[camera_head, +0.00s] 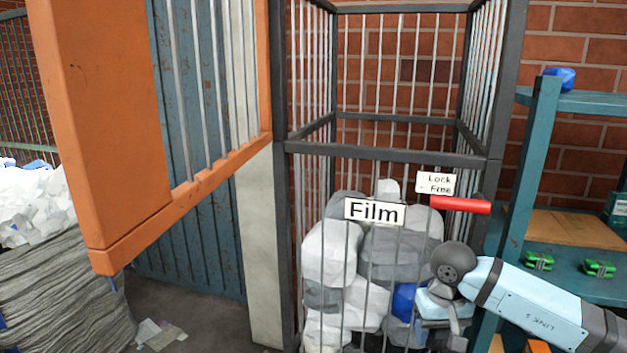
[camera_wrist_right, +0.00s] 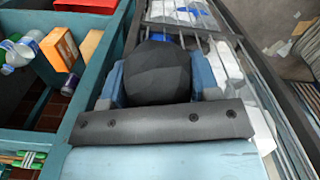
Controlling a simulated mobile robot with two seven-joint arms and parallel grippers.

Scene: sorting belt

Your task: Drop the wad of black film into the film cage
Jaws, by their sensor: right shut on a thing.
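The wad of black film (camera_wrist_right: 156,72) is a dark faceted lump between the two blue fingers of my right gripper (camera_wrist_right: 158,80) in the wrist view. In the head view my right gripper (camera_head: 443,308) is low at the right front of the film cage; I cannot make out the wad there. The film cage (camera_head: 390,153) has dark posts, grey bars and a "Film" sign (camera_head: 374,211). Its lower part holds several white and grey lumps (camera_head: 330,252). Its orange barred door (camera_head: 150,130) stands swung open to the left, leaving the upper front open. My left gripper is not in view.
A teal shelf (camera_head: 570,265) with green items stands close on the right. A heaped sack (camera_head: 50,290) is at far left. Scraps lie on the floor.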

